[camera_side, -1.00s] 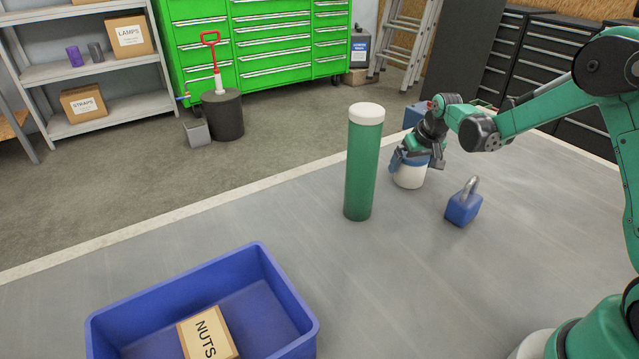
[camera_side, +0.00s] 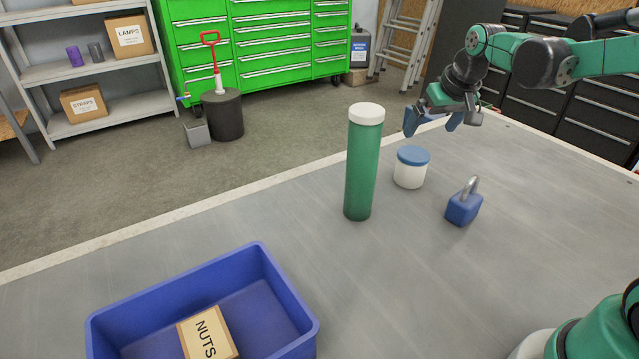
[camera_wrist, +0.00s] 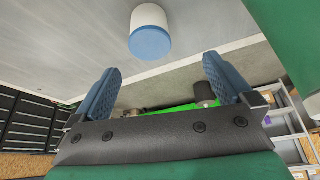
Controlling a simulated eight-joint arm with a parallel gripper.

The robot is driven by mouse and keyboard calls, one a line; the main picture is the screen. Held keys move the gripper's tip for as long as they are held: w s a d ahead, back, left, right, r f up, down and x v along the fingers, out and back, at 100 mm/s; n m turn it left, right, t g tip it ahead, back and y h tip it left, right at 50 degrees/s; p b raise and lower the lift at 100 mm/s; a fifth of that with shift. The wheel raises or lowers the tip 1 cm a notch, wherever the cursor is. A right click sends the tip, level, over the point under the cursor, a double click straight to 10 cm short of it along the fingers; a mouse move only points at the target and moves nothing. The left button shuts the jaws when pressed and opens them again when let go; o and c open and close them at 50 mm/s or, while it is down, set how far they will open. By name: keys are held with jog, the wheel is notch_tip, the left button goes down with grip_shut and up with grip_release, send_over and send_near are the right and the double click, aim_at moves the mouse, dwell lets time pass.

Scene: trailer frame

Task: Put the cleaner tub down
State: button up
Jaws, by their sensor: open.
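The cleaner tub (camera_side: 410,172) is a small white tub with a blue lid. It stands upright on the grey table, just right of a tall green cylinder. In the wrist view the tub (camera_wrist: 150,33) shows beyond the fingers, apart from them. My gripper (camera_side: 432,123) is above and a little to the right of the tub, with its blue fingers spread and nothing between them. Both fingers of my gripper (camera_wrist: 165,88) also show in the wrist view, wide apart.
The tall green cylinder with a white cap (camera_side: 361,165) stands close left of the tub. A blue padlock (camera_side: 464,207) lies to the right and nearer. A blue bin (camera_side: 285,297) holding a NUTS box (camera_side: 207,334) is at the front left. The table's middle front is clear.

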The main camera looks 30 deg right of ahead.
jog(key=s+a+n+t+y, duration=0.1)
jog(key=s+a+n+t, duration=0.1)
jog(key=s+a, duration=0.8)
jog(key=shift+s+a+f+n+t, duration=0.4)
jog(key=shift+a+n, duration=0.2)
jog(key=shift+a, duration=0.6)
